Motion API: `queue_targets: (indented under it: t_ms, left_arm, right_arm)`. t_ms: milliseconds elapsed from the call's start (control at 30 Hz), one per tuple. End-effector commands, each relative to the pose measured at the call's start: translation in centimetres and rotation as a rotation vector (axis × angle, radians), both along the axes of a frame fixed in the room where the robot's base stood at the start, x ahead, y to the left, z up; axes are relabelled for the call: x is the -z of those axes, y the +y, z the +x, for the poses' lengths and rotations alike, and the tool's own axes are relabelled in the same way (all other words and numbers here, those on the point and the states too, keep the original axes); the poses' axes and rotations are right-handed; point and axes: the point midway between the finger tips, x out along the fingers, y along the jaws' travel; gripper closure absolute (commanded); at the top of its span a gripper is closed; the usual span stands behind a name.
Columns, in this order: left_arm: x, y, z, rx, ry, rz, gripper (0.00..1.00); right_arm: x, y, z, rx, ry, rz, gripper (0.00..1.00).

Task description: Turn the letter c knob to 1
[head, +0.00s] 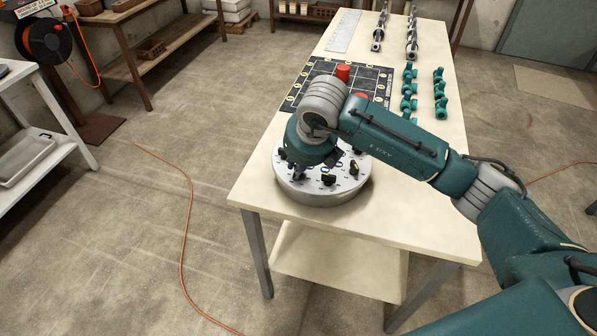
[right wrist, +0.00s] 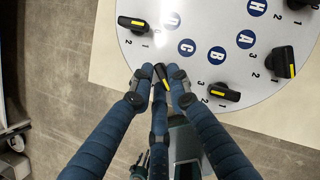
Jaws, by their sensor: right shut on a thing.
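The round grey knob panel (head: 322,195) stands on the near end of the table, with several black knobs on it. In the right wrist view it shows blue letter discs, among them the letter C disc (right wrist: 187,47). The black knob with a yellow stripe (right wrist: 161,73) lies just outside that disc. My right gripper (right wrist: 160,87) is shut on this letter c knob. Its fingers hide most of the knob and the numbers around it, so its setting is unclear. In the head view my right gripper (head: 308,160) is down over the panel's far left part. My left gripper is not in view.
Neighbouring knobs stand close: the letter D knob (right wrist: 131,22) and the letter B knob (right wrist: 220,93). The table's (head: 410,225) near right corner is clear.

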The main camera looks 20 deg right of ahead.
Motion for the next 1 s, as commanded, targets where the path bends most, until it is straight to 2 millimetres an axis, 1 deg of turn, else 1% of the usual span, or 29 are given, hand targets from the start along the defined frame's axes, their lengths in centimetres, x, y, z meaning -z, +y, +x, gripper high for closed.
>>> queue_targets:
  t_ms: [33, 100, 400, 933, 967, 1000]
  left_arm:
    - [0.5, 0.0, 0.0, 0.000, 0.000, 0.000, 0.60]
    - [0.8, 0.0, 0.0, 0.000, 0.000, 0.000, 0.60]
    - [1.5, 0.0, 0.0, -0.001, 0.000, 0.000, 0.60]
    - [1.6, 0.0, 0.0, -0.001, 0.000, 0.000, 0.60]
    - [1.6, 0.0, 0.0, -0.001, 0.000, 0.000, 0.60]
    - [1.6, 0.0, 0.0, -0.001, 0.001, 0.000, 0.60]
  right_arm:
    - [0.1, 0.1, 0.1, 0.028, -0.005, 0.001, 1.00]
    - [0.0, 0.2, 0.2, 0.069, -0.006, 0.002, 1.00]
    - [-0.1, 0.2, 0.2, 0.174, -0.004, 0.002, 1.00]
    - [-0.2, 0.1, 0.2, 0.193, -0.004, 0.002, 1.00]
    - [-0.2, 0.1, 0.2, 0.193, -0.004, 0.002, 0.78]
    - [-0.2, 0.1, 0.2, 0.193, -0.004, 0.002, 0.70]
